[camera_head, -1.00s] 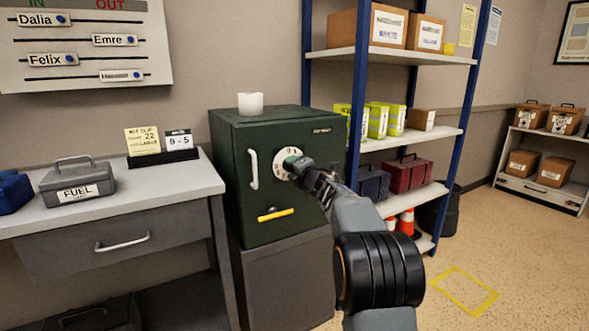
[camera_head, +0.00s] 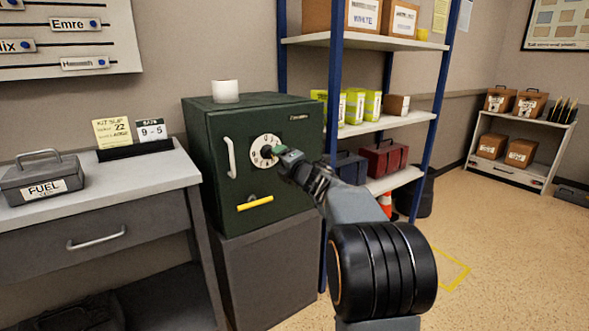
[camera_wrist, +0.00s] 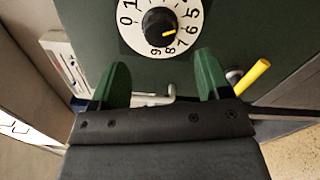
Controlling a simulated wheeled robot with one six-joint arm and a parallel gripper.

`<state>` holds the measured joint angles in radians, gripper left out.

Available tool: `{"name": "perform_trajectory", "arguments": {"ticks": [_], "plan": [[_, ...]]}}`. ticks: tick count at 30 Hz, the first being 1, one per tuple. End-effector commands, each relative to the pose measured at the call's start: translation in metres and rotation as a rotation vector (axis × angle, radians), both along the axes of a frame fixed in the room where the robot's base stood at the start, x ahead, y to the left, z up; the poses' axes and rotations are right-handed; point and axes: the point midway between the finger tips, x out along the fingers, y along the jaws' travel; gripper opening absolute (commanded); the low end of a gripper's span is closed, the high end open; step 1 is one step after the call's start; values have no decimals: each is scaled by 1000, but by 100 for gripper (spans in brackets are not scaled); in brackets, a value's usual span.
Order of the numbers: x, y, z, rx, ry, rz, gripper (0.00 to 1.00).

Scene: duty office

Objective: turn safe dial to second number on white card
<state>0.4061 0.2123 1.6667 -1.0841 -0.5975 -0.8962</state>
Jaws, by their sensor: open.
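The green safe (camera_head: 285,185) stands on a grey cabinet. Its white dial (camera_head: 257,143) has a black knob; in the wrist view the dial (camera_wrist: 128,35) shows numbers around the knob (camera_wrist: 157,17), and the yellow pointer faces right, about toward 6. A white card (camera_head: 151,130), reading 9 - 5, stands in a black holder on the desk beside a yellow slip. My gripper (camera_head: 276,153) is in front of the dial's right side. In the wrist view my gripper (camera_wrist: 162,62) is open and empty, its green fingers apart and below the knob in the picture.
The safe has a pale handle (camera_head: 230,157) and a yellow bar (camera_head: 255,203). A white roll (camera_head: 225,91) stands on top. A grey FUEL box (camera_head: 40,180) sits on the desk. A blue-post shelf (camera_head: 362,127) is close on the right.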

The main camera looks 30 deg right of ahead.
Motion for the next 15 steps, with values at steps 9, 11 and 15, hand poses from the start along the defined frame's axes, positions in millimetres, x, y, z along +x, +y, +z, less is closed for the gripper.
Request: {"name": "perform_trajectory", "arguments": {"ticks": [9, 11, 15], "plan": [[-55, -7, 1, -1, 0, -2, 70], [-60, -8, 1, -1, 1, -1, 70], [-69, -8, 0, -1, 0, 0, 70]]}}
